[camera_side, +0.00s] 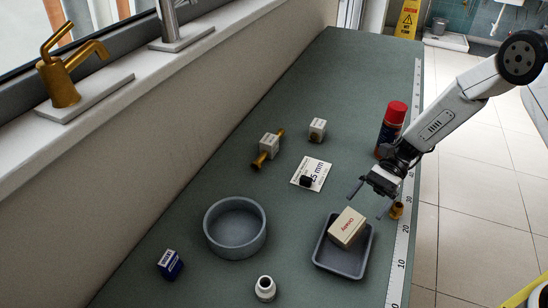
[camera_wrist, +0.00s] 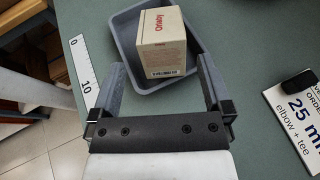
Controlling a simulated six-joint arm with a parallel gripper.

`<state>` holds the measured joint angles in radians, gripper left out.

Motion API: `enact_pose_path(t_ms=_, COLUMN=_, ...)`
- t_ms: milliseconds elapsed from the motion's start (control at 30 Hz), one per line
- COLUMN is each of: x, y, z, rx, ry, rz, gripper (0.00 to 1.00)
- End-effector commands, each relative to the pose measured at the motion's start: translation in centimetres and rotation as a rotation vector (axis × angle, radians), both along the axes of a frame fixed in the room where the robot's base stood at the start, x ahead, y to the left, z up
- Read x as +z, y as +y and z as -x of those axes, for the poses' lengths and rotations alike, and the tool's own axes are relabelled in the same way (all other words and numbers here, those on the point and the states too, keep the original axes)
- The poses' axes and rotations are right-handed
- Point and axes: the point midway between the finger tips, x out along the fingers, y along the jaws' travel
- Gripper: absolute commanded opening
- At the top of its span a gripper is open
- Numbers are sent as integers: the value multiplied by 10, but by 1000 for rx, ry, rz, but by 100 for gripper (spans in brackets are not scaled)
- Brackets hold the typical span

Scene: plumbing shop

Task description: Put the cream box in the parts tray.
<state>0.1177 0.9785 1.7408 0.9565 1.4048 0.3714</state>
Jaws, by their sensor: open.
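The cream box (camera_side: 347,227) with red lettering rests inside the grey parts tray (camera_side: 323,262), a shallow rectangular tray on the green bench. In the wrist view the box (camera_wrist: 163,45) sits in the tray (camera_wrist: 124,28), just beyond my fingers. My gripper (camera_side: 370,202) is open and empty, above and behind the tray in the side view. In the wrist view its two fingers (camera_wrist: 160,85) are spread, with the box apart from them. The underside of the box is hidden.
A red-capped can (camera_side: 390,130) and a brass fitting (camera_side: 396,211) stand close to my gripper. A ruler strip (camera_side: 401,245) runs along the right edge.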

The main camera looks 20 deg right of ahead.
Motion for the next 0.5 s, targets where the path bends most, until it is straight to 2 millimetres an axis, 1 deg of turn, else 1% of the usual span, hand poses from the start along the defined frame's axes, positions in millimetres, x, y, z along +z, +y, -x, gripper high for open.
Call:
enact_pose_path(t_ms=33, x=3, y=-8, z=-4, rx=-3, ry=-3, rz=1, gripper=100)
enact_pose_path(t_ms=300, x=20, y=-45, z=-19, rx=-2, ry=-2, rz=0, gripper=100)
enact_pose_path(t_ms=500, x=29, y=-64, z=-27, rx=-1, ry=-2, rz=-1, gripper=100)
